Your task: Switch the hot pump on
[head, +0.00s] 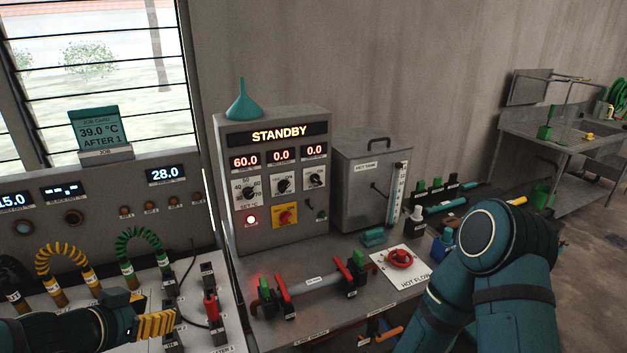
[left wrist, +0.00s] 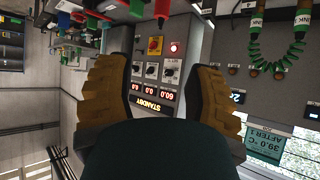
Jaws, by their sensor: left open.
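The grey control box (head: 270,170) stands on the bench, its display (head: 279,134) reading STANDBY. Below are red readouts 60.0, 0.0 and 0.0. Under them sit a left dial marked SET °C (head: 249,193), a middle knob (head: 283,186) and a right knob (head: 316,178); the small labels are unreadable. A red rotary switch on a yellow plate (head: 286,216) and a lit red lamp (head: 250,219) are lower. My left gripper (head: 160,323) is open and empty, low left of the box. In the left wrist view the inverted box (left wrist: 155,75) shows between its fingers (left wrist: 157,72).
A grey hot tank (head: 366,185) stands right of the box. A pipe with red-handled valves (head: 315,283) and a red handwheel (head: 400,258) lie in front. Coiled hoses (head: 137,245) are at left. My right arm fills the lower right, mostly hiding its gripper.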

